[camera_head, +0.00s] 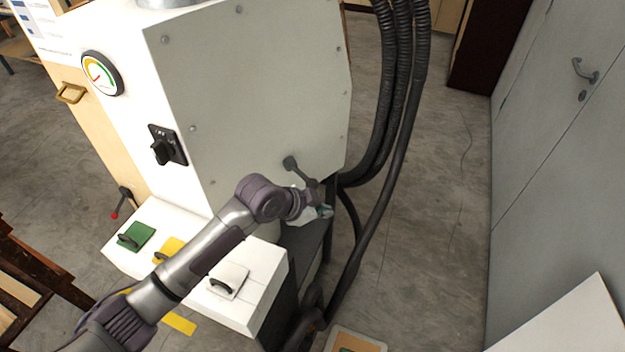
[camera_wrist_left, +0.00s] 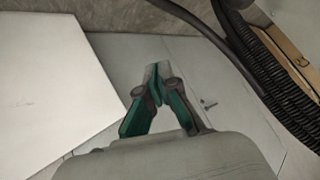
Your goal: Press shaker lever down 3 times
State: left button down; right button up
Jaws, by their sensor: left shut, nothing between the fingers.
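A dark grey lever (camera_head: 298,170) is on the grey side panel of the white machine in the head view. It slopes down to the right from its round pivot. My left gripper (camera_head: 325,211) is just below the lever's lower end, beyond my wrist. Whether it touches the lever cannot be told. In the left wrist view the left gripper (camera_wrist_left: 157,72) has its green-sided fingers brought together at the tips, with nothing between them. The lever is not clearly seen there. Another lever with a red knob (camera_head: 115,215) is at the machine's left side. My right gripper is not in view.
Thick black hoses (camera_head: 385,130) hang close to the right of my left gripper. A white ledge (camera_head: 262,292) with green, yellow and white handled plates lies below my arm. A grey cabinet (camera_head: 560,130) stands at the right. Open floor (camera_head: 450,200) lies between hoses and cabinet.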

aim_at(311, 182)
pick_arm(q)
jog(key=w+a+r+m, duration=0.1)
jog(key=w+r, duration=0.3)
jog(key=w, duration=0.2)
jog(key=w+a+r+m+t, duration=0.1)
jog(key=w+a+r+m, duration=0.1)
jog(key=w+r, duration=0.2)
jog(key=w, duration=0.2)
jog(key=shift+w+r, duration=0.15)
jog(key=shift+w, duration=0.25)
notch_tip(311, 182, down, 8)
jog(key=b, duration=0.6)
jog(key=shift+f+b, duration=0.3)
jog(key=shift+f, duration=0.1)
jog(key=shift+f, duration=0.1)
jog(key=shift+f, duration=0.35)
jog(key=shift+f+b, duration=0.1)
jog(key=shift+b, duration=0.2)
dwell(0.4)
